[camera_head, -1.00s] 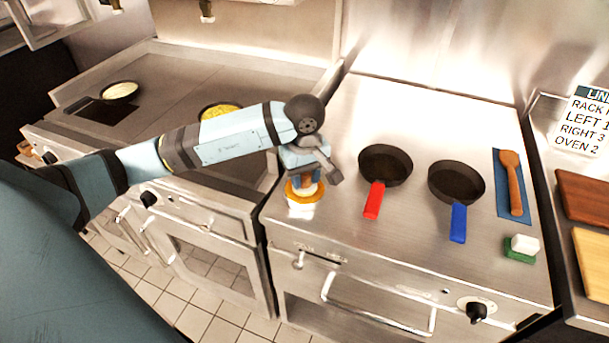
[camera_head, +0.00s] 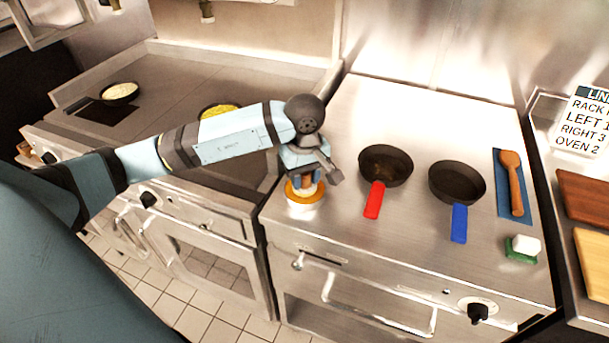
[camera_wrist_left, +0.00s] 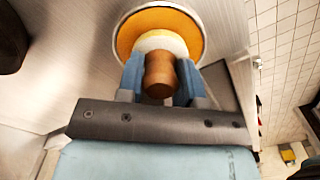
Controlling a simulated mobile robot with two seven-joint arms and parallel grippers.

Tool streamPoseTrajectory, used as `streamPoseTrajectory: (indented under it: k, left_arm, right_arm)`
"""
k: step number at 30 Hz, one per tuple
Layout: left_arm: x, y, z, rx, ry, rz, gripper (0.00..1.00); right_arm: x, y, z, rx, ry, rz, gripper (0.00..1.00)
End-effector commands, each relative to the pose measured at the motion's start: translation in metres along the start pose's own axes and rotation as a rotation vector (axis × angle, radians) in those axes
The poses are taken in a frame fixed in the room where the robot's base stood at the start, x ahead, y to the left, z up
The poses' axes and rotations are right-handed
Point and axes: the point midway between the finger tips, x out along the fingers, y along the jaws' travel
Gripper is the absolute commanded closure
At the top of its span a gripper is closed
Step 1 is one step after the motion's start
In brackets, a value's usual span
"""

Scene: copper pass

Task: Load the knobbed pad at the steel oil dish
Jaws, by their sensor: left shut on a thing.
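The steel oil dish (camera_head: 304,206) with orange oil stands at the front left corner of the steel worktop. The knobbed pad (camera_wrist_left: 162,42) has a pale round body and a brown knob. My left gripper (camera_head: 305,178) points down over the dish and is shut on the knob, with a blue finger on each side in the left wrist view (camera_wrist_left: 160,80). The pad is within the dish's outline, against the orange oil; how deep it sits is hidden. My right gripper is not in view.
A red-handled pan (camera_head: 385,165) and a blue-handled pan (camera_head: 457,183) stand right of the dish. A wooden spoon (camera_head: 512,180) lies on a blue mat, near a green-and-white sponge (camera_head: 522,247). Two filled pans, one on the left (camera_head: 120,93), stand on the left cooktop.

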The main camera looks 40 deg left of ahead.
Motion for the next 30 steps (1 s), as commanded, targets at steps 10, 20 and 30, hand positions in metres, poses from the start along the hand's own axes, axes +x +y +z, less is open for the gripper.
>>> streamPoseTrajectory:
  k: [10,20,30]
  left_arm:
    - [0.001,-0.001,0.001,0.001,-0.003,-0.005,0.85]
    - [-0.024,0.0,0.0,0.0,0.0,-0.002,0.85]
    - [-0.052,0.0,0.0,0.001,0.0,-0.001,0.85]
  right_arm:
    - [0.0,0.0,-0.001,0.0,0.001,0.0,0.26]
    - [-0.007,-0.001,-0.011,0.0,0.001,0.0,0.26]
    - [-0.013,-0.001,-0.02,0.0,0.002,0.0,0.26]
